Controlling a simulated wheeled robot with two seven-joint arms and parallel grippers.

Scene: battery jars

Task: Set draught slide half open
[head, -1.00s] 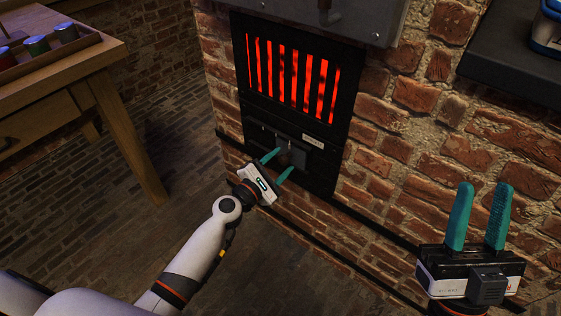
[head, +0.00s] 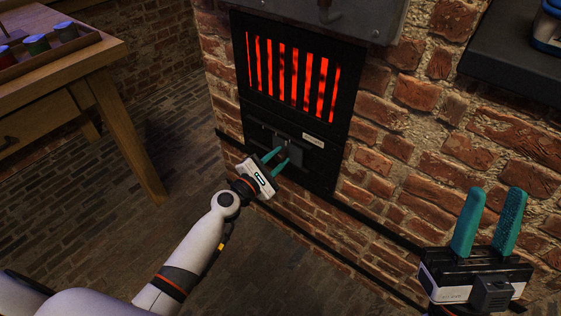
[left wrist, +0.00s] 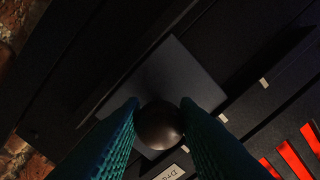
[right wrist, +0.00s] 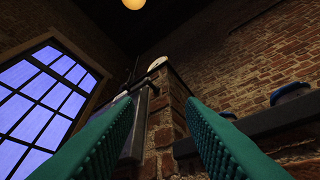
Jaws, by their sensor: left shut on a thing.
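The draught slide (head: 295,154) is a dark grey plate low on the black stove front, under the glowing grate. In the left wrist view the slide (left wrist: 172,78) carries a round dark knob (left wrist: 160,125). My left gripper (head: 279,156) is shut on this knob, one teal finger on each side, and partly hides it in the head view. Pale tick marks (left wrist: 222,117) lie in a row along the slide's edge. How far the slide is open is hard to tell. My right gripper (head: 492,191) is open and empty, in front of the brick wall.
The red glowing grate (head: 290,75) is above the slide, with a small pale label plate (head: 313,138) between. A wooden table (head: 110,60) with a tray of jars stands at left. A dark shelf (head: 510,70) juts out at upper right. The floor at left is clear.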

